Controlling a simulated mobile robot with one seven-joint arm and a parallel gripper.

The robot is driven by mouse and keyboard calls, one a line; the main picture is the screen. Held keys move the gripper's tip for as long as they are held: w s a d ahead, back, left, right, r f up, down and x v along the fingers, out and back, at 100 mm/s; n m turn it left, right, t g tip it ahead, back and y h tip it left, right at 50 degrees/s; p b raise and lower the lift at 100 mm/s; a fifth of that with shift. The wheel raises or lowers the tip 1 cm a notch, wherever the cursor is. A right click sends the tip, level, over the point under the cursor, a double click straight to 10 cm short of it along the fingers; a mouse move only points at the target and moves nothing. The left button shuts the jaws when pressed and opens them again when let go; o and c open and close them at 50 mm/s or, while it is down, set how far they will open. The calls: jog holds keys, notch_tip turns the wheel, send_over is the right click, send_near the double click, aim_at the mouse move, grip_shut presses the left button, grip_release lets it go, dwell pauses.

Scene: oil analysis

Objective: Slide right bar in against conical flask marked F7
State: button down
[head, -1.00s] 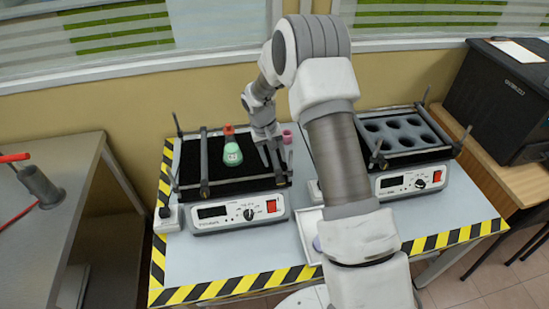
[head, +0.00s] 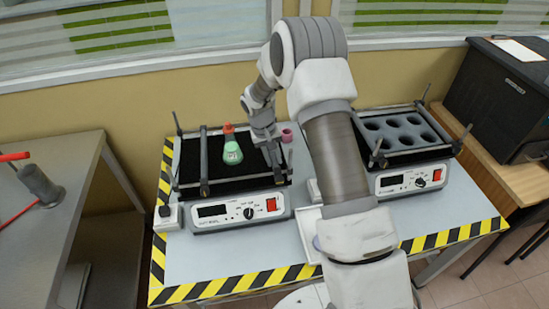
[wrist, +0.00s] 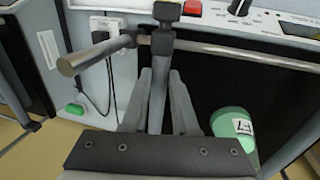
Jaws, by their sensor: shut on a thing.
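The conical flask (head: 232,152) holds green liquid and has an orange-red top. It stands on the dark platform of the left shaker (head: 237,207), between the left bar (head: 204,162) and my gripper. In the wrist view the flask (wrist: 236,127) is at lower right, with its label inverted, seemingly F7. My gripper (wrist: 165,105) is shut on the right bar (wrist: 158,75), which runs between its fingers. A gap of dark platform shows between the fingers and the flask. In the head view my gripper (head: 270,150) partly hides the right bar.
A cross rail (wrist: 230,52) runs along the platform's front edge. A small pink object (head: 288,135) stands behind the gripper on the right. A second shaker (head: 410,150) with a holed rack is to the right. A power plug and cable (wrist: 103,60) are beside the left shaker.

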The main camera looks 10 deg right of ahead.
jog(key=a+b, duration=0.3)
jog(key=a, duration=1.1)
jog(key=shift+w+a+b, duration=0.1)
jog(key=shift+a+b, duration=0.15)
jog(key=shift+b, duration=0.1)
jog(key=c, duration=0.7)
grip_release()
jog(key=a+r, duration=0.1)
jog(key=r, duration=0.4)
jog(key=a+r, duration=0.1)
jog(key=r, duration=0.5)
jog(key=a+r, duration=0.1)
jog(key=r, duration=0.5)
jog(key=shift+a+r, duration=0.1)
jog(key=shift+a, duration=0.1)
